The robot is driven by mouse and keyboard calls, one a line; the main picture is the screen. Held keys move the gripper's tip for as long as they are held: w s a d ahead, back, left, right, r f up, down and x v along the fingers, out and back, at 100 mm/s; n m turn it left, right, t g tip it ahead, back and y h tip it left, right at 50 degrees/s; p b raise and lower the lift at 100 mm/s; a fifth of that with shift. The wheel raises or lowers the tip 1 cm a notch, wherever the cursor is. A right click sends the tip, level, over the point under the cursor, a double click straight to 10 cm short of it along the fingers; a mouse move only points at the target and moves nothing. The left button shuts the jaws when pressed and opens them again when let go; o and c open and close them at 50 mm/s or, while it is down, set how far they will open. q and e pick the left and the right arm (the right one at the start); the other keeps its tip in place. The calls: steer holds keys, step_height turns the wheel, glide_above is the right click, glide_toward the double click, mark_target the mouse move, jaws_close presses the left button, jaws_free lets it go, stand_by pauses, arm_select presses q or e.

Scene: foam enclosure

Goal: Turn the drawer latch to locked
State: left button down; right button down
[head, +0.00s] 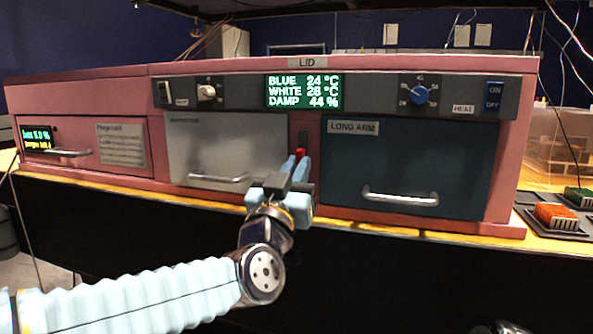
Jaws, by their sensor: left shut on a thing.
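The drawer latch (301,153) is a small red handle on the pink strip between the grey drawer and the dark teal drawer, below a narrow dark plate. My left gripper (297,166) is shut on the latch, its pale blue fingers on either side of it. The fingers cover most of the latch, so I cannot tell its exact angle. The grey drawer (222,148) and the teal drawer (400,163), labelled LONG ARM, both look closed.
Above the drawers runs a dark panel with a green display (304,91), a white knob (206,92), a blue knob (419,94) and a blue switch (494,96). Drawer handles (400,197) stick out at the front. Orange and green blocks (556,216) lie at the right.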

arm_select(q)
steer(key=shift+n, duration=0.4)
steer(key=shift+d+r+n+g+y+p, duration=0.1)
steer(key=shift+n+g+y+p, duration=0.35)
steer(key=shift+n+y, duration=2.05)
steer(key=shift+d+n+g+y+p, duration=0.15)
steer(key=shift+n+g+y, duration=0.4)
steer(key=shift+n, duration=4.1)
steer(key=shift+a+r+n+g+y+p, duration=0.2)
steer(key=shift+n+g+y, duration=0.8)
steer(key=shift+n, duration=2.55)
steer(key=shift+d+f+y, duration=0.15)
steer(key=shift+f+y, duration=0.05)
steer(key=shift+y, duration=0.05)
steer(key=c, duration=1.2)
jaws_free()
steer(key=shift+o, duration=0.2)
steer(key=shift+t, duration=0.3)
